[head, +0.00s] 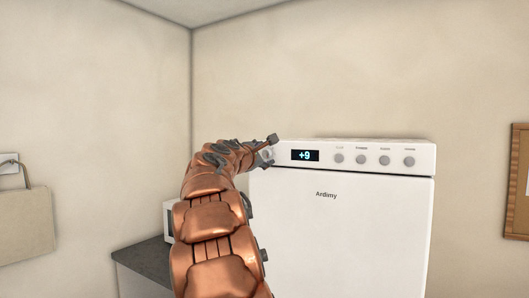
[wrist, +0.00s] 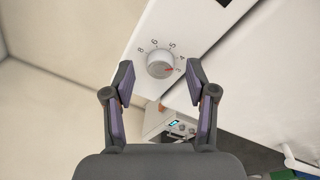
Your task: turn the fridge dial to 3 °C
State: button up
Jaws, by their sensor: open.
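The white fridge (head: 340,240) has a control strip along its top with a lit display (head: 305,155) that reads +9. In the wrist view the round grey dial (wrist: 160,64) sits on the white panel, ringed by printed numbers including 8, 6, 5, 4 and 3. A red mark on the dial's lower right points close to the 3. My gripper (wrist: 160,80) is open, its two fingers on either side of the dial in the picture, with gaps showing. In the head view my gripper (head: 268,150) is at the strip's left end, covering most of the dial.
Several round knobs (head: 361,160) line the strip right of the display. A dark counter (head: 143,252) with a white appliance stands left of the fridge. The wrist view shows a white appliance (wrist: 165,120) with a small lit display lower down. A corkboard (head: 516,180) hangs at right.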

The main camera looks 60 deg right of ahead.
jog(key=shift+w+d, duration=0.1)
jog(key=shift+d, duration=0.45)
grip_shut()
jog(key=shift+f, duration=0.1)
jog(key=shift+f+b, duration=0.1)
jog(key=shift+b, duration=0.2)
